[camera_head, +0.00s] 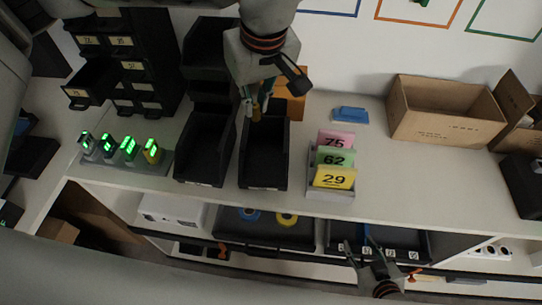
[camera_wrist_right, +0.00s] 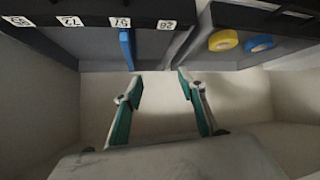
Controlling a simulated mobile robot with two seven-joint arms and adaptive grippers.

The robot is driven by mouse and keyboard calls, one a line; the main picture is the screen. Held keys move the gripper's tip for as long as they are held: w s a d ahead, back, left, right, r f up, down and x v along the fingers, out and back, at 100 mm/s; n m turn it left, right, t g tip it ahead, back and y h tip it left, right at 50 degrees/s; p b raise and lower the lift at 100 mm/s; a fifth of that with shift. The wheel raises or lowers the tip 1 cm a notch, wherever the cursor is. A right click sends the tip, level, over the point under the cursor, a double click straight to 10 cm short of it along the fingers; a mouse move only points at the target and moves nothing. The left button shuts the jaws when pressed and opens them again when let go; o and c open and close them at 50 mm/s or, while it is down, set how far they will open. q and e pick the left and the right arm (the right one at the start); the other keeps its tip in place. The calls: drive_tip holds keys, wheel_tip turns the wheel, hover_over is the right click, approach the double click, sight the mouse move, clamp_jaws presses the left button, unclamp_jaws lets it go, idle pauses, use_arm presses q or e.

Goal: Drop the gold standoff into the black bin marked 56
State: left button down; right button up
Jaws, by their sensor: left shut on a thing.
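My left gripper (camera_head: 256,106) comes down from the top middle in the head view, shut on a small gold standoff (camera_head: 257,115). The standoff is over the back part of the right-hand black bin (camera_head: 264,170) on the tabletop. Another black bin (camera_head: 203,160) stands just left of it. Both have a white label in front, too small to read. My right gripper (camera_head: 363,246) is at the lower right, in front of the shelf under the table. In the right wrist view its fingers (camera_wrist_right: 159,87) are apart with nothing between them.
A rack of pink, green and yellow numbered cards (camera_head: 331,192) stands right of the bins. Glowing green displays (camera_head: 120,150) stand left. Cardboard boxes (camera_head: 445,110) and a blue item (camera_head: 351,114) are at back right. A lower black tray (camera_head: 300,238) holds blue and yellow rolls.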

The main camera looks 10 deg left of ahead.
use_arm(q)
drive_tip(key=shift+f+b, duration=0.75)
drive_tip(key=shift+f, duration=0.95)
use_arm(e)
drive_tip(key=shift+w+a+r+t+y, duration=0.15)
drive_tip(key=shift+w+a+r, duration=0.05)
drive_tip(key=shift+w+a, duration=0.2)
drive_tip(key=shift+w+a+r+t+y, duration=0.15)
drive_tip(key=shift+w+a+r, duration=0.1)
drive_tip(key=shift+a, duration=0.2)
use_arm(q)
drive_tip(key=c, duration=2)
unclamp_jaws()
use_arm(e)
drive_tip(key=shift+d+f, duration=0.1)
drive_tip(key=shift+d+f, duration=0.1)
drive_tip(key=shift+f, duration=0.05)
use_arm(q)
drive_tip(key=shift+r, duration=0.1)
drive_tip(key=v, duration=1.1)
drive_tip(key=shift+s+d+r, duration=0.15)
drive_tip(key=shift+s+r, duration=0.05)
drive_tip(key=shift+r, duration=0.15)
drive_tip(key=shift+s+f, duration=0.1)
use_arm(e)
drive_tip(key=shift+s, duration=0.15)
